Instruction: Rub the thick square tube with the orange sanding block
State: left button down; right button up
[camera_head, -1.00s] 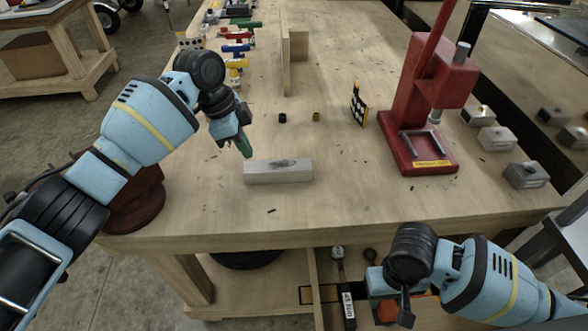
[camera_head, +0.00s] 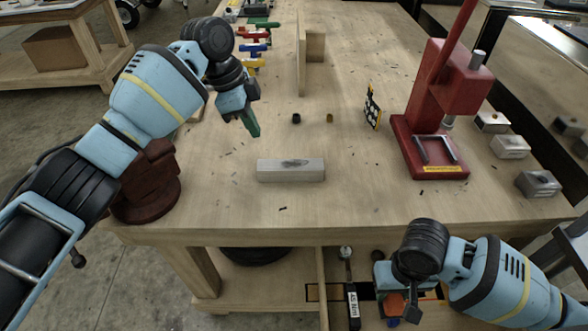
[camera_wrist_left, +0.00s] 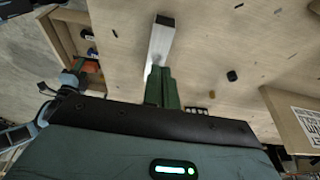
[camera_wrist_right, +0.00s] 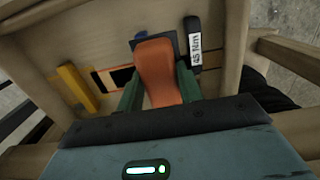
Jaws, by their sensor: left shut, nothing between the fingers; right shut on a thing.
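The thick square tube (camera_head: 291,171) is a pale grey bar with a dark smudge on top, lying flat near the front of the bench. It also shows in the left wrist view (camera_wrist_left: 161,40). My left gripper (camera_head: 255,131) has its green fingers together, empty, above and behind the tube's left end; they overlap the tube's near end in the left wrist view (camera_wrist_left: 162,75). My right gripper (camera_wrist_right: 158,88) is shut on the orange sanding block (camera_wrist_right: 157,66), one green finger on each side. In the head view it is low, at the shelf under the bench; my gripper partly hides the block (camera_head: 396,303).
A red press (camera_head: 435,145) stands at the right, with several grey blocks beside it. A dark red round-based object (camera_head: 150,190) stands at the left near my left arm. A wooden angle piece (camera_head: 302,60) and two small cylinders are behind the tube. The shelf holds a black-handled tool (camera_head: 353,305).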

pick_arm(q)
jog(key=v, duration=0.8)
jog(key=shift+r, duration=0.35)
pick_arm(e)
jog(key=shift+f, duration=0.15)
pick_arm(q)
jog(key=shift+a, duration=0.15)
